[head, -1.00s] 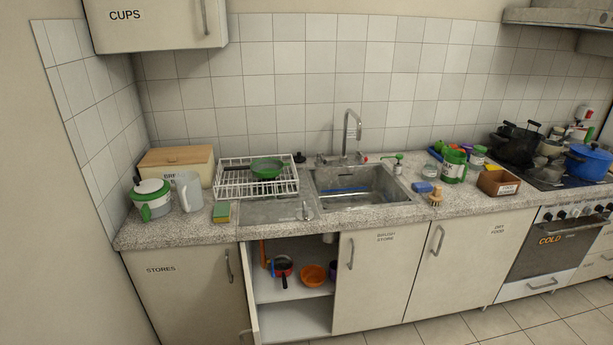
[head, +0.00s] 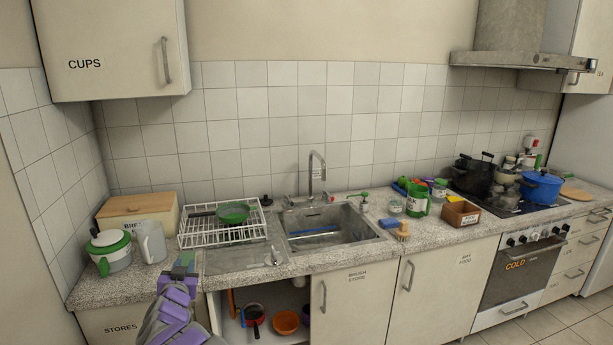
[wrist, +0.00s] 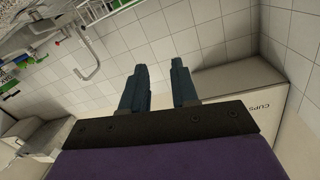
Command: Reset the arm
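My purple arm rises at the lower left of the head view, in front of the counter edge. White wall tiles show through the gap.
The CUPS cabinet (head: 110,50) hangs at upper left. A green-lidded pot (head: 110,252), a grey jug (head: 151,243) and a dish rack (head: 222,236) with a green pan (head: 232,213) stand on the counter. The cupboard below the sink (head: 315,228) is open.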

